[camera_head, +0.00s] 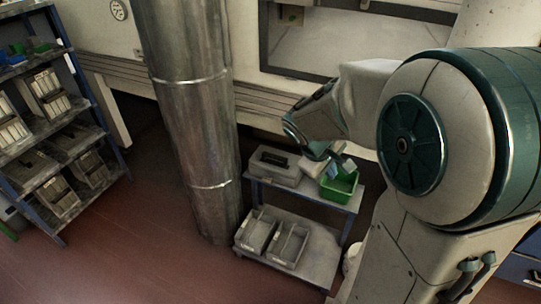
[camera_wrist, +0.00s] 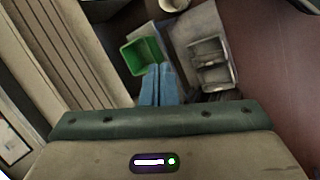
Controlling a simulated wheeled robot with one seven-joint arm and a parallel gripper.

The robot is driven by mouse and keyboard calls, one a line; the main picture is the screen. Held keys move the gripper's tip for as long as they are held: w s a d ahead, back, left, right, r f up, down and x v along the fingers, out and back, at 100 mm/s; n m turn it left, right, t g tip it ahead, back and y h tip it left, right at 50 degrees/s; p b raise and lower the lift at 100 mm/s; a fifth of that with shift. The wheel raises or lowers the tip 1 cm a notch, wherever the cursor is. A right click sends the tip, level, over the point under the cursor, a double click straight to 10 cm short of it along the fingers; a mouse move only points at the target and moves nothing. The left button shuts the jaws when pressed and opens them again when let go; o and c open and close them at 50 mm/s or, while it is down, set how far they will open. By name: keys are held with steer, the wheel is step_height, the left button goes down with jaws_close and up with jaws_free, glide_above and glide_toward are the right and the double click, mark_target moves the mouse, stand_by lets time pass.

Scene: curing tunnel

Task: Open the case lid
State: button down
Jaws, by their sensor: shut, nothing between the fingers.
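The grey case (camera_head: 274,167) with a dark handle on top sits on the left part of the cart's top shelf in the head view. Its lid looks shut. My gripper (camera_head: 339,166) is to the right of the case, above the green bin, and apart from the case. In the wrist view my gripper's blue fingers (camera_wrist: 158,68) are together with nothing between them, beside the green bin in the picture. I cannot make out the case in the wrist view.
The green bin (camera_head: 341,187) stands on the cart's top shelf (camera_head: 312,193), right of the case; it also shows in the wrist view (camera_wrist: 143,56). Grey bins (camera_head: 274,238) stand on the lower shelf. A thick metal column (camera_head: 190,110) rises left of the cart. A loaded rack (camera_head: 50,130) stands far left.

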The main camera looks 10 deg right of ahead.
steer(key=w+f+n+t+h+b, duration=0.1)
steer(key=w+f+n+h+b, duration=0.2)
steer(key=w+f+n, duration=0.35)
steer(key=n+t+b, duration=0.7)
steer(key=n+t, duration=0.2)
steer(key=n, duration=0.7)
glide_toward(274, 169)
steer(key=w+d, duration=0.1)
steer(key=w, duration=0.1)
steer(key=w+d+b, duration=0.1)
steer(key=w+d, duration=0.1)
steer(key=w, duration=0.1)
steer(key=w+d, duration=0.2)
steer(key=w, duration=0.1)
steer(key=shift+d+f, duration=0.1)
steer(key=shift+d, duration=0.05)
steer(key=shift+g+y, duration=0.3)
